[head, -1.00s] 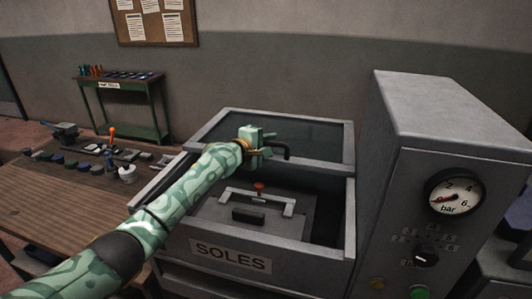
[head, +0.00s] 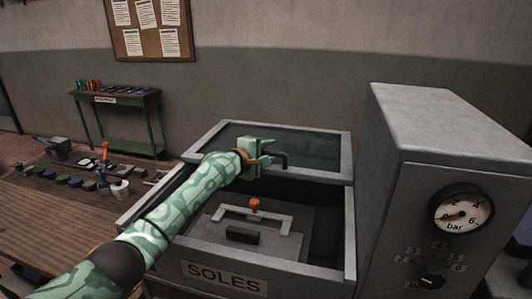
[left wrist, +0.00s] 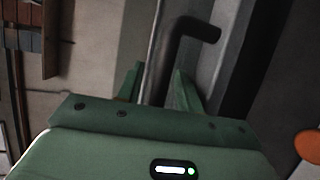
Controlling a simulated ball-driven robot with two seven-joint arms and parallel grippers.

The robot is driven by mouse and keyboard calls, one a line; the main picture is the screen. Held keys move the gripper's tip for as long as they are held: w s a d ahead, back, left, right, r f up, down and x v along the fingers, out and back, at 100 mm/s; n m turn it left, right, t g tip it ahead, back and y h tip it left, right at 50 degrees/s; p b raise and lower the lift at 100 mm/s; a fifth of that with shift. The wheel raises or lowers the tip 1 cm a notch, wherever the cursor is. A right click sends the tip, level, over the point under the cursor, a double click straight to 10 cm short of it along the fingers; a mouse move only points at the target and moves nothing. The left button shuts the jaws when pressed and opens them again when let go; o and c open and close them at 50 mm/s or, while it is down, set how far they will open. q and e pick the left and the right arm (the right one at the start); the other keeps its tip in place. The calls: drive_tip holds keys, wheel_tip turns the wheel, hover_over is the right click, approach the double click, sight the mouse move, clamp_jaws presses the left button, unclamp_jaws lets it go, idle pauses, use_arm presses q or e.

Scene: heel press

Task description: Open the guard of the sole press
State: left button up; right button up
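The sole press is a grey box with a "SOLES" label (head: 224,278) on its front. Its guard (head: 300,146), a grey frame with a dark see-through pane, is tilted up at the back, and the box is open below it. My left gripper (head: 266,160) is at the guard's front edge, at the dark bent handle (head: 282,162). In the left wrist view the handle (left wrist: 185,40) lies between my fingers (left wrist: 157,88), which appear closed on it. My right gripper is not in view.
Inside the box is a plate with a pale bracket (head: 252,216) and an orange knob (head: 254,203). A tall grey housing with a pressure gauge (head: 461,212) stands at the right. A wooden bench (head: 50,225) with small items is at the left.

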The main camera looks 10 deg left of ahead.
use_arm(q)
drive_tip(key=shift+s+a+r+p, duration=0.2)
drive_tip(key=shift+s+r+p, duration=0.05)
drive_tip(key=shift+s+p, duration=0.25)
drive_tip(key=p+v, duration=0.5)
drive_tip(key=v, duration=1)
drive_tip(key=shift+p, duration=0.4)
drive_tip(key=shift+s+a+f, duration=0.1)
drive_tip(key=shift+s, duration=0.05)
